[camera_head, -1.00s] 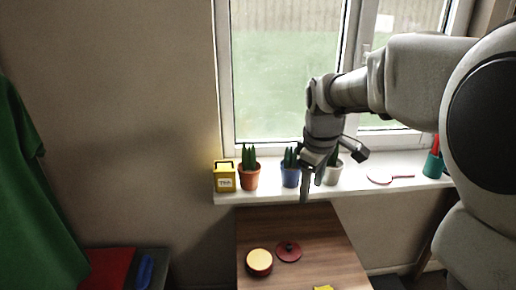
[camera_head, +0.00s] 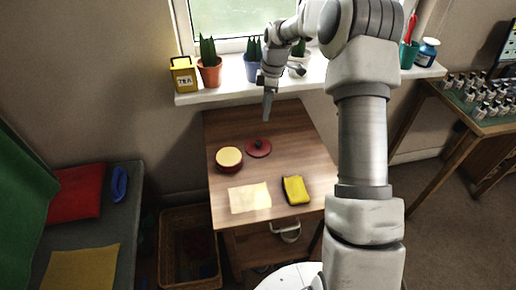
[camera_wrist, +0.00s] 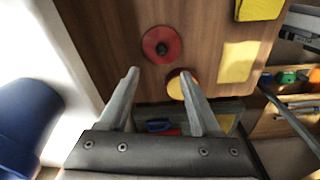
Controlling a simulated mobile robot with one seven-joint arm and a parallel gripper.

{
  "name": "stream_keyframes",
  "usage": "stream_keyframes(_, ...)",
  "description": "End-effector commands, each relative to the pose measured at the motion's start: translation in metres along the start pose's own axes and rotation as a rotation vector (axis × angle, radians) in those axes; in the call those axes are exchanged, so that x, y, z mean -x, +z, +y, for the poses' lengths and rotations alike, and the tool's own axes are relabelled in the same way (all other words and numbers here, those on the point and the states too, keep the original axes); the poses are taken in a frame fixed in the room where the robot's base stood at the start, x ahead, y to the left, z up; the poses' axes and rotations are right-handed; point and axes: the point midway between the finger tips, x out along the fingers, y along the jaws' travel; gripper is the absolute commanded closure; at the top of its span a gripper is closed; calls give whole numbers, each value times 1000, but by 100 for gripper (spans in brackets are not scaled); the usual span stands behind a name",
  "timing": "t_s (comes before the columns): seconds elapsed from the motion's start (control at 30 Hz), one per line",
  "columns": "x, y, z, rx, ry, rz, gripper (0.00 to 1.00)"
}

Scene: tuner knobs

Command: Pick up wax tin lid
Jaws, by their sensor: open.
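The wax tin lid (camera_head: 258,148) is a red disc with a dark knob, lying flat on the wooden table (camera_head: 290,130). In the wrist view the lid (camera_wrist: 162,45) lies beyond my fingertips, toward the top. Beside it stands the round wax tin (camera_head: 229,158), red-sided with a pale yellow top; in the wrist view the tin (camera_wrist: 176,86) is partly hidden by my right finger. My gripper (camera_head: 267,112) hangs above the back of the table, behind the lid and apart from it. In the wrist view my gripper (camera_wrist: 160,78) is open, with nothing between its fingers.
A pale yellow cloth (camera_head: 249,198) and a yellow sponge-like block (camera_head: 296,190) lie toward the table's front. The windowsill (camera_head: 225,88) behind holds a yellow tea tin (camera_head: 184,75) and potted plants, including a terracotta pot (camera_head: 209,72). A wicker basket (camera_head: 189,225) stands left of the table.

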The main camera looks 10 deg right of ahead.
Motion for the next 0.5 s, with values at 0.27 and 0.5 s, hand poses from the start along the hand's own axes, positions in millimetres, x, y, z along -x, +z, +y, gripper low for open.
stream_keyframes(0.27,-64,0,-1,-1,-3,-1,35)
stream_keyframes(0.5,-88,0,0,-1,1,-1,35)
